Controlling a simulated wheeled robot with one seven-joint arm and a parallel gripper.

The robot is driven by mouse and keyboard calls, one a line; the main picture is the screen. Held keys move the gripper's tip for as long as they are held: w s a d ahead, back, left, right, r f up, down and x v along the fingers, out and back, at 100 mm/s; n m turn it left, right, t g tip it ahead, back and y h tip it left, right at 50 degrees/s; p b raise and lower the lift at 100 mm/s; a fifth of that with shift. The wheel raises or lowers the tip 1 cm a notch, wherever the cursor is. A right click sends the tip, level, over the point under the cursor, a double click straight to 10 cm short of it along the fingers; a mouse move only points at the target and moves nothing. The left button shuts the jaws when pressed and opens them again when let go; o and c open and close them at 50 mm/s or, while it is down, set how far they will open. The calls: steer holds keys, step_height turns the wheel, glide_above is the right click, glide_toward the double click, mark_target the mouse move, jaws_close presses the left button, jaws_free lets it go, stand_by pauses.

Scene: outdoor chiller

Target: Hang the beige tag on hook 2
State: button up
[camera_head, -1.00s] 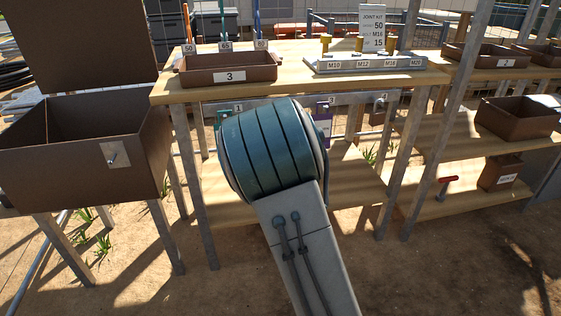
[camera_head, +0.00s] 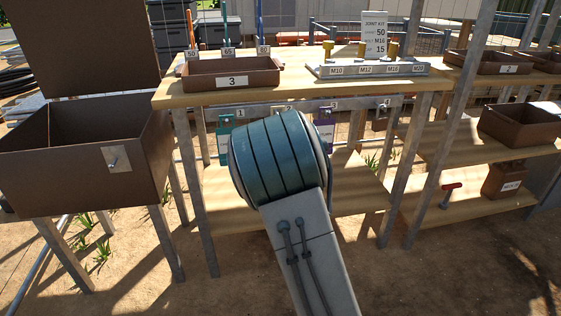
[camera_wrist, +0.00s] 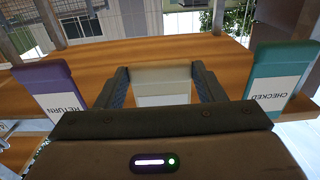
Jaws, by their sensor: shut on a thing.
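The beige tag (camera_wrist: 162,74) shows in the wrist view, held between the two fingers of my gripper (camera_wrist: 163,82), which is shut on it. A purple tag reading RETURN (camera_wrist: 45,90) is on its left and a teal tag reading CHECKED (camera_wrist: 275,80) on its right, both apart from my fingers. In the head view, the teal tag (camera_head: 225,140) hangs near label 1 and the purple tag (camera_head: 324,125) near label 3, on a grey rail (camera_head: 360,101) below the tabletop. My arm hides the gripper and beige tag there. Hook 2 cannot be made out clearly.
A brown tray marked 3 (camera_head: 205,76) and a grey block with size labels (camera_head: 340,69) stand on the wooden tabletop (camera_head: 295,89) above the rail. A lower wooden shelf (camera_head: 350,180) lies beneath. A brown open box (camera_head: 60,160) stands left; more bins are right.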

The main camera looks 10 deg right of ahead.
steer(key=shift+w, duration=0.15)
steer(key=shift+f, duration=0.1)
steer(key=shift+f+b, duration=0.5)
steer(key=shift+b, duration=0.35)
steer(key=o, duration=1.7)
steer(key=shift+f, duration=0.2)
steer(key=shift+f+b, duration=0.55)
steer(key=shift+b, duration=0.35)
